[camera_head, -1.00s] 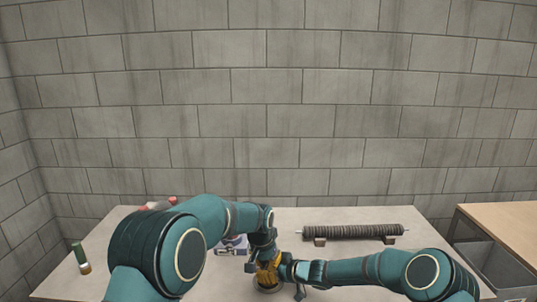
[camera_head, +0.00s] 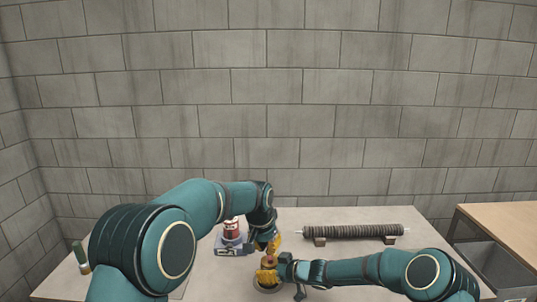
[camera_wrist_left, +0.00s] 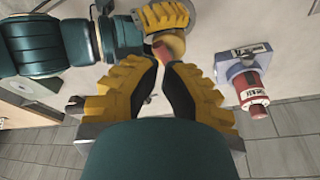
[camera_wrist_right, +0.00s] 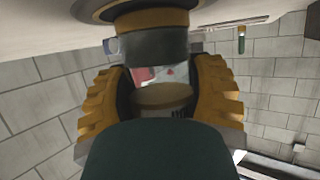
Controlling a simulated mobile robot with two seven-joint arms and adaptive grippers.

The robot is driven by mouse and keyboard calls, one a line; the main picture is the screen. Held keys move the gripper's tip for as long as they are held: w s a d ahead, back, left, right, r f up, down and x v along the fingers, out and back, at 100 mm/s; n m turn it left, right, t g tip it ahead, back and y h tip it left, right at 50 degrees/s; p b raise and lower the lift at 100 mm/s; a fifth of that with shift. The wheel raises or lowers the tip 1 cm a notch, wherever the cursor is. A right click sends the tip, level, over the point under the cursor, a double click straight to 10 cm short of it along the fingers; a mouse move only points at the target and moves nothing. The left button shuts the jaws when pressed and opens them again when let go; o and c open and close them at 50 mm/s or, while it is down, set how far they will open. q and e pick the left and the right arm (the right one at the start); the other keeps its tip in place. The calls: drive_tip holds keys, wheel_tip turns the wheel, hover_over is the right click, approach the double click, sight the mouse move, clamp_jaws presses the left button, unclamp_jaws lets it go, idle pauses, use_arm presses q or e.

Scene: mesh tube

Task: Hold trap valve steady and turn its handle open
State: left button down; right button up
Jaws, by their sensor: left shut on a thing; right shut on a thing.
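The trap valve stands on a round grey base (camera_head: 268,288) at the front middle of the table, mostly covered by my grippers. My right gripper (camera_head: 268,274) is shut around its body, which shows as a dark cylinder (camera_wrist_right: 150,45) with brass-coloured rings in the right wrist view. The red handle (camera_wrist_left: 168,48) sits at the valve's free end and also shows in the head view (camera_head: 270,261). My left gripper (camera_wrist_left: 165,72) has its yellow fingers drawn together with their tips at the handle. The exact contact is partly hidden.
A red cylinder (camera_head: 231,228) with labels stands on a grey block behind and left of my grippers. A dark ribbed tube (camera_head: 352,231) lies on two supports at the back right. A green cylinder (camera_head: 79,252) stands at the left edge. A bin (camera_head: 485,262) is at the right.

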use_arm(q)
wheel_tip(320, 180, down, 6)
drive_tip(key=a, duration=0.2)
drive_tip(key=shift+w+a, duration=0.2)
drive_tip(key=shift+w, duration=0.1)
idle(0.4)
drive_tip(key=shift+w+d+r, duration=0.1)
drive_tip(key=shift+w+d, duration=0.15)
drive_tip(key=shift+w, duration=0.05)
idle(0.8)
drive_tip(key=shift+s+d, duration=0.4)
drive_tip(key=shift+d, duration=0.25)
idle(0.3)
drive_tip(key=shift+s, duration=0.15)
drive_tip(key=shift+w+d+v, duration=0.1)
drive_tip(key=shift+v, duration=0.85)
drive_tip(key=shift+w+d+v, duration=0.15)
drive_tip(key=shift+v, duration=0.85)
drive_tip(key=shift+w+d+v, duration=0.1)
drive_tip(key=shift+v, duration=0.85)
